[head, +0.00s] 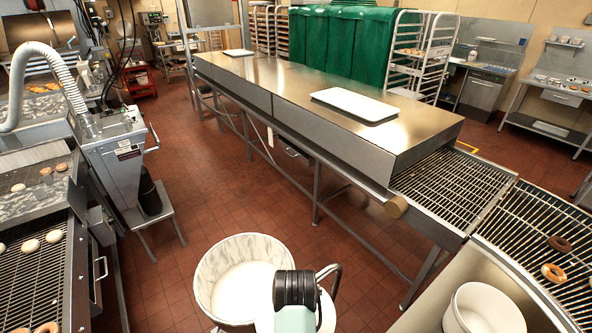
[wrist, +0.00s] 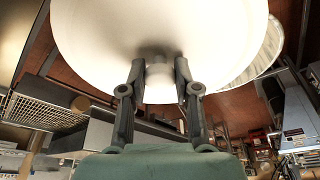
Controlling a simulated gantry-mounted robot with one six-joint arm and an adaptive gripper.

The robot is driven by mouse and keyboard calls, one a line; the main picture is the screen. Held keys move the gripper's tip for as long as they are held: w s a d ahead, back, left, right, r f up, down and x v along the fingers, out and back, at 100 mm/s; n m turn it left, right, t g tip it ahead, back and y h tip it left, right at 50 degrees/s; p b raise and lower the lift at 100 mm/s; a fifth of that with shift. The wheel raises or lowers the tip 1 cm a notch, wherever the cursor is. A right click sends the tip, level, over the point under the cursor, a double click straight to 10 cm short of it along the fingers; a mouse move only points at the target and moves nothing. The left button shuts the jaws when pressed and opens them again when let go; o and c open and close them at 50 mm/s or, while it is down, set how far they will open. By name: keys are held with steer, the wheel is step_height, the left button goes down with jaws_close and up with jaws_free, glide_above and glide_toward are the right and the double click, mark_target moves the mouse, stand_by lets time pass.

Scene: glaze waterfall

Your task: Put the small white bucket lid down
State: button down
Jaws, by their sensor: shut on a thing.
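The white lid (wrist: 160,30) fills the top of the wrist view as a round, smooth disc with a small knob at its centre. My gripper (wrist: 158,78) has its two fingers closed around that knob. In the head view, parts of the lid (head: 327,313) show on both sides of my dark wrist, beside the large bucket's right rim. My wrist hides the fingers there. The lid appears held up, but its exact height and any overlap with the bucket rim cannot be told.
A large marbled bucket (head: 213,262) with white contents stands at the bottom centre. A smaller white bucket (head: 485,308) is at the bottom right, near a wire conveyor (head: 545,250) with doughnuts. A long steel tunnel (head: 300,85) carries white trays. Red floor (head: 180,285) lies open left of the marbled bucket.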

steer(key=s+r+p, duration=0.7)
steer(key=r+p, duration=0.1)
steer(key=p, duration=0.2)
steer(key=shift+s+r, duration=0.15)
steer(key=shift+s, duration=0.1)
